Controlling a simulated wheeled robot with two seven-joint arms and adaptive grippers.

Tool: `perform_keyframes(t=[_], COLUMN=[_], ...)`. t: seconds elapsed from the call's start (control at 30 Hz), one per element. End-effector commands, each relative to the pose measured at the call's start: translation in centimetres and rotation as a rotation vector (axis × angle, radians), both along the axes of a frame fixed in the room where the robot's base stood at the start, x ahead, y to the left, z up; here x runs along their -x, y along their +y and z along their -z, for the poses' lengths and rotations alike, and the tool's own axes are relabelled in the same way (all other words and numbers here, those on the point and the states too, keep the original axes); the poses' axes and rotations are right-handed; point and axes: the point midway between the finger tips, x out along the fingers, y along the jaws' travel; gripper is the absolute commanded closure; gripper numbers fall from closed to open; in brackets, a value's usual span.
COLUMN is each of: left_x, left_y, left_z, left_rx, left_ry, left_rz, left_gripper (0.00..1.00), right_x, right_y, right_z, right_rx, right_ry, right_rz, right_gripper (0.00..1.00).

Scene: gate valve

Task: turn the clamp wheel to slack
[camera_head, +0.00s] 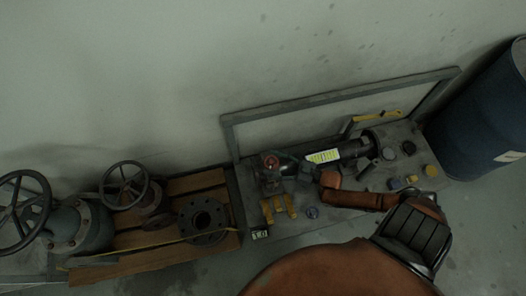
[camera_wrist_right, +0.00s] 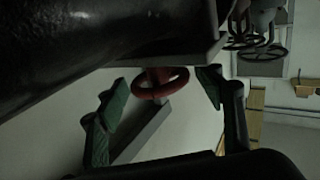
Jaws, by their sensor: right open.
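The clamp wheel is a small red ring (camera_wrist_right: 160,84) on a short red stem, in the middle of the right wrist view. In the head view it is a small red spot (camera_head: 271,162) at the left part of the grey bench. My right gripper (camera_head: 286,168) is close beside it, on its right in the head view. In the right wrist view its two green-padded fingers (camera_wrist_right: 162,92) stand apart, one on either side of the wheel. I cannot tell whether they touch it. My left gripper does not show.
The bench (camera_head: 330,226) carries a dark cylinder (camera_head: 352,148), yellow blocks (camera_head: 285,204) and small round parts. A grey frame (camera_head: 340,97) rises behind it. A blue drum (camera_head: 487,115) stands at right. A wooden pallet (camera_head: 150,256) with valves and handwheels (camera_head: 123,186) is at left.

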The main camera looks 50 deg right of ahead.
Motion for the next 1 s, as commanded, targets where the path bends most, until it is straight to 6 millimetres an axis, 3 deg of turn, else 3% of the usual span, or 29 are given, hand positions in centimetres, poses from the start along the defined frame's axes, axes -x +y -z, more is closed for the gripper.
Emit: perform_keyframes(t=[0.1,0.33,1.0], left_x=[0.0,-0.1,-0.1], left_y=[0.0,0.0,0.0], left_z=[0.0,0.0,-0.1], left_rx=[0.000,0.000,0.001], left_ry=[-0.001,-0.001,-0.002], left_rz=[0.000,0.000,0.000], left_gripper=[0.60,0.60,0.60], right_x=[2.4,5.2,5.8], right_y=[-1.1,-2.3,-2.6], right_z=[0.1,0.0,0.0], right_rx=[0.002,0.000,0.000], right_ry=[0.002,0.001,-0.001], right_rz=[-0.001,-0.001,-0.001], right_gripper=[0.38,0.38,0.38])
